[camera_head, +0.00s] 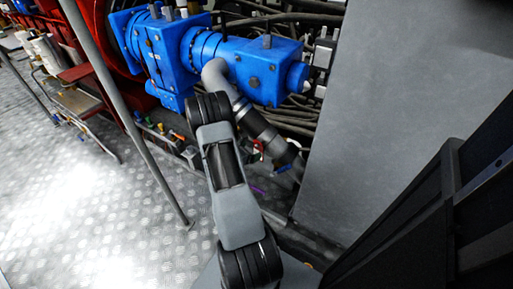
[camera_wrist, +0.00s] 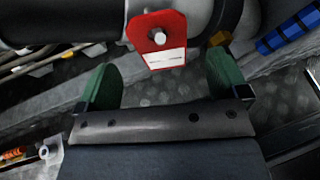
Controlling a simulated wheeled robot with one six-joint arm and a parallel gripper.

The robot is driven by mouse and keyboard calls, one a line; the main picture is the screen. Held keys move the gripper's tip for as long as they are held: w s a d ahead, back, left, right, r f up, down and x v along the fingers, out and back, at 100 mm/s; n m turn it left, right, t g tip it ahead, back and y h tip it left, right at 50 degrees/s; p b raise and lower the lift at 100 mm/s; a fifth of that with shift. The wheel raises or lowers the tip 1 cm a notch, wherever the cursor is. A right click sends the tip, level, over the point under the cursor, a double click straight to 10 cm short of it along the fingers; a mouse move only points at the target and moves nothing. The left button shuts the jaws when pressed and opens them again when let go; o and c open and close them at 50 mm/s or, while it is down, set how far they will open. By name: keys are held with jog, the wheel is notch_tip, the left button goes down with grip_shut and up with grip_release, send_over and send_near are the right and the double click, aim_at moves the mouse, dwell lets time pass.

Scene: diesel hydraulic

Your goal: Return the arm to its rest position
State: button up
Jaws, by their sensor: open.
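My gripper (camera_wrist: 163,80) shows in the wrist view with two green fingers spread wide apart. It is open and nothing sits between the fingers. A red tag (camera_wrist: 157,38) with a white label hangs on a pale pin just beyond the fingers, in front of a dark grey cylinder or pipe (camera_wrist: 70,18). In the head view my grey and black arm reaches up the middle of the picture toward the blue pump. My gripper cannot be made out there, as the arm hides that area. A small red part (camera_head: 257,146) shows right of my arm.
A large blue pump (camera_head: 210,52) with hoses around it stands behind my arm. A grey panel (camera_head: 380,110) is close on the right. A slanted metal post (camera_head: 125,110) stands left. The tread-plate floor (camera_head: 80,200) is clear at lower left. A blue ribbed part (camera_wrist: 288,32) lies upper right.

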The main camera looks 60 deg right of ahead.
jog(key=p+v, duration=0.2)
jog(key=v, duration=0.7)
jog(key=shift+a, duration=0.2)
jog(key=shift+s+r, duration=0.1)
jog(key=a+r+m+y+p, duration=0.2)
jog(key=a+r+m+p, duration=0.35)
jog(key=r, duration=0.85)
jog(key=a+r+m+y+p, duration=0.25)
jog(key=a+r+p, duration=0.35)
jog(key=r+p, duration=0.6)
jog(key=s+a+r+m+t+y+p, duration=0.2)
jog(key=a+r+m+t+y+p, duration=0.1)
jog(key=a+r+p, duration=0.4)
jog(key=s+a+r+m+t+y+p, duration=0.2)
jog(key=a+r+m+t+y+p, duration=0.1)
jog(key=a+r, duration=1.1)
notch_tip(320, 180, up, 7)
jog(key=t+y+p, duration=0.1)
jog(key=y+p, duration=0.1)
jog(key=p, duration=0.1)
jog(key=shift+f+m+y+p, duration=0.25)
jog(key=shift+m+y+p, duration=0.1)
jog(key=shift+m+p, duration=0.05)
jog(key=shift+s+a, duration=0.1)
jog(key=shift+s, duration=0.05)
